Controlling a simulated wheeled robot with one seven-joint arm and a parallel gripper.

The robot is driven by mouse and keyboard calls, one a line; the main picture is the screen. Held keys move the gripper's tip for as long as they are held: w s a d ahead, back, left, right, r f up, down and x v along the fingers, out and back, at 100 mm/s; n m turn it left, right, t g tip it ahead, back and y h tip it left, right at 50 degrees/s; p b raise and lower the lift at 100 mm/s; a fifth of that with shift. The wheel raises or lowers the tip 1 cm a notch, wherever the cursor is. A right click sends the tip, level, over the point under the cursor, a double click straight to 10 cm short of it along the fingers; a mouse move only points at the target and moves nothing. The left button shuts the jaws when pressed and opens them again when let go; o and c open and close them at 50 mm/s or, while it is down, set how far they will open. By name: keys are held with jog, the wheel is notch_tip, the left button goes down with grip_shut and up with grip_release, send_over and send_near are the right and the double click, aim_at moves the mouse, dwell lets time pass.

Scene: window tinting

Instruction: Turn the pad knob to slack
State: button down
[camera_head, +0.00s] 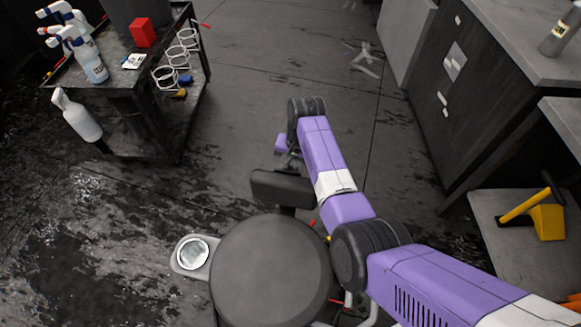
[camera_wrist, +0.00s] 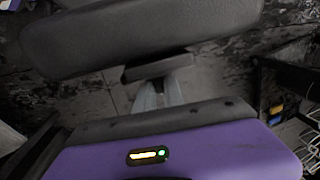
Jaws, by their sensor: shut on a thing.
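The dark padded backrest (camera_head: 283,187) stands behind the round stool seat (camera_head: 270,270). In the wrist view the pad (camera_wrist: 140,35) fills the top, slightly tilted. A small dark block, which looks like the pad knob (camera_wrist: 158,67), sits just under the pad's lower edge. My gripper (camera_wrist: 160,88) has its pale fingers close together, shut on this block; their tips are partly hidden against it. In the head view my gripper (camera_head: 290,158) is on the far side of the pad, and the knob is hidden there. The knob's turn setting cannot be read.
A round silver dish (camera_head: 193,254) on a side plate is left of the seat. A dark cart (camera_head: 130,98) with spray bottles and white ring holders stands upper left. A counter (camera_head: 530,50) and a low shelf with a yellow tool (camera_head: 545,220) are right. Floor between is open.

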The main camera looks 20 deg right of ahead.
jog(key=shift+s, duration=0.1)
jog(key=shift+s+d+t+y+p, duration=0.1)
jog(key=shift+d+t+y+p, duration=0.05)
jog(key=shift+t+y+p, duration=0.65)
notch_tip(320, 180, down, 2)
jog(key=t+y+b, duration=0.3)
jog(key=y+b, duration=0.2)
jog(key=b, duration=0.4)
jog(key=t+y+b, duration=0.4)
jog(key=y+b, duration=0.2)
jog(key=b, duration=0.3)
jog(key=t+y+b, duration=0.4)
jog(key=y+b, duration=0.1)
jog(key=b, duration=0.5)
jog(key=shift+d+y, duration=0.15)
jog(key=shift+y, duration=0.25)
jog(key=shift+r+t+b, duration=0.2)
jog(key=shift+t+b, duration=0.1)
jog(key=c, duration=1.4)
grip_release()
jog(key=shift+c, duration=0.2)
